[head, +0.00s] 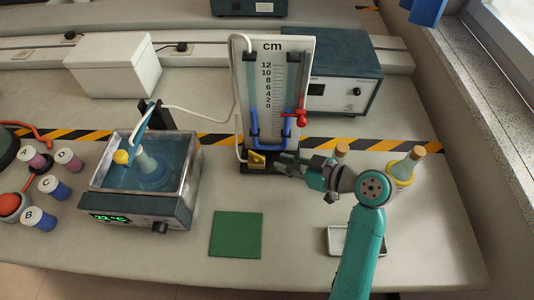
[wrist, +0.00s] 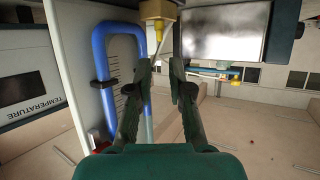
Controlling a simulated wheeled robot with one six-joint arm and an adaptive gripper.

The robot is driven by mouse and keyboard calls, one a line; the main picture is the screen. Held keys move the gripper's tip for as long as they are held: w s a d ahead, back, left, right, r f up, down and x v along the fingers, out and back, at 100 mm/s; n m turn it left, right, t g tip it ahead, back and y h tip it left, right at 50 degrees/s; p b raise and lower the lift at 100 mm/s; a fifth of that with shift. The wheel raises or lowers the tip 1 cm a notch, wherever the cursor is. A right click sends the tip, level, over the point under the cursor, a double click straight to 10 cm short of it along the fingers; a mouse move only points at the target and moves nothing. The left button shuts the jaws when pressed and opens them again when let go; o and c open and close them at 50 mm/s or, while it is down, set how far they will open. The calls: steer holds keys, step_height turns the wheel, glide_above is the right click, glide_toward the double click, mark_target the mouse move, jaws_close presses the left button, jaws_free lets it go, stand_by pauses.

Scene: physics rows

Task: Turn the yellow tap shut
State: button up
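The yellow tap (head: 257,158) sits low at the left foot of the manometer board (head: 274,85). It shows in the wrist view as a yellow block (wrist: 157,10) at the top edge, partly cut off by the frame. My gripper (head: 281,162) is just right of the tap in the head view, low in front of the board. In the wrist view my gripper (wrist: 161,65) has its two fingers apart with nothing between them. The tap lies beyond the fingertips, roughly in line with the gap. I cannot tell how the tap's handle is turned.
The blue U-tube (wrist: 103,65) stands close beside my left finger in the wrist view. A red tap (head: 300,117) is on the board's right side. A water bath (head: 118,205) with a flask is left, a green mat (head: 236,234) in front. Flasks (head: 404,168) stand right.

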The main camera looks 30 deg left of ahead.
mark_target(259, 156)
steer(key=x, duration=0.8)
jaws_close()
